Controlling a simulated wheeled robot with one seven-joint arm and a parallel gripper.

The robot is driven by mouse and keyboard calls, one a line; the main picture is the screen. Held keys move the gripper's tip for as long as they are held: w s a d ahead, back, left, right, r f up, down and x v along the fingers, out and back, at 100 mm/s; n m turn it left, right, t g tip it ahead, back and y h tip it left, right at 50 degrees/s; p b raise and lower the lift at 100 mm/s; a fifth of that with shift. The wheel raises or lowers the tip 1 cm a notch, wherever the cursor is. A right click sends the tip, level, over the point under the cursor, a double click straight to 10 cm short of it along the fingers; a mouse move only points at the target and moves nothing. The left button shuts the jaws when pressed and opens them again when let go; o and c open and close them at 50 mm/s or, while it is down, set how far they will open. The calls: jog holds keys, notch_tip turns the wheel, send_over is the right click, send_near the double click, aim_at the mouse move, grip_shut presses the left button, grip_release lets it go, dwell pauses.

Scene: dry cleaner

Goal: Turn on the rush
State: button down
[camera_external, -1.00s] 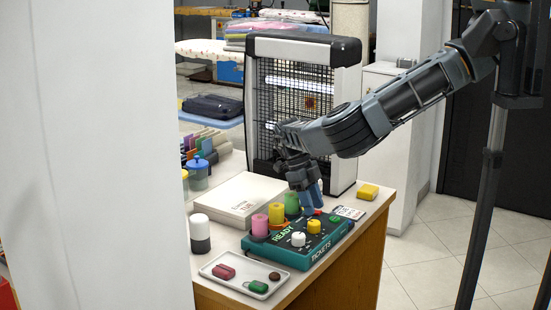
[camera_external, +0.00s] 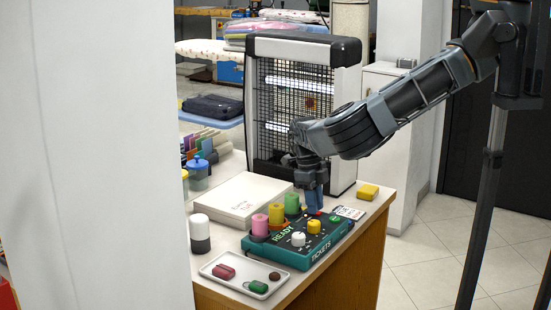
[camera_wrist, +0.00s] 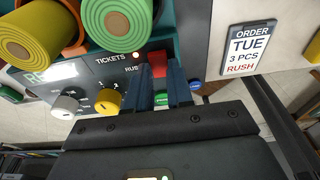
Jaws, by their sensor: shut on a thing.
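The teal ticket box (camera_external: 287,257) lies on the counter and carries knobs, coloured rolls and a red switch (camera_external: 319,211). My gripper (camera_external: 314,208) points down over the box's far right part. In the wrist view its blue fingertips (camera_wrist: 162,72) are at the red switch, one on each side, shut on it. The fingers hide part of the switch, so its position cannot be told.
Yellow, pink and green rolls (camera_external: 276,214) stand close left of my gripper. White and yellow knobs (camera_external: 314,227) are in front. The order card (camera_external: 348,212) lies at the right, a yellow block (camera_external: 368,191) behind it. A heater (camera_external: 300,90) stands behind; a tray (camera_external: 235,282) lies in front.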

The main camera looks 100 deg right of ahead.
dwell(0.4)
jog(key=c, duration=1)
grip_release()
notch_tip(320, 180, up, 8)
jog(key=b, duration=0.1)
jog(key=shift+w+d+f, duration=0.15)
jog(key=shift+w+d, duration=0.15)
jog(key=shift+w, duration=0.05)
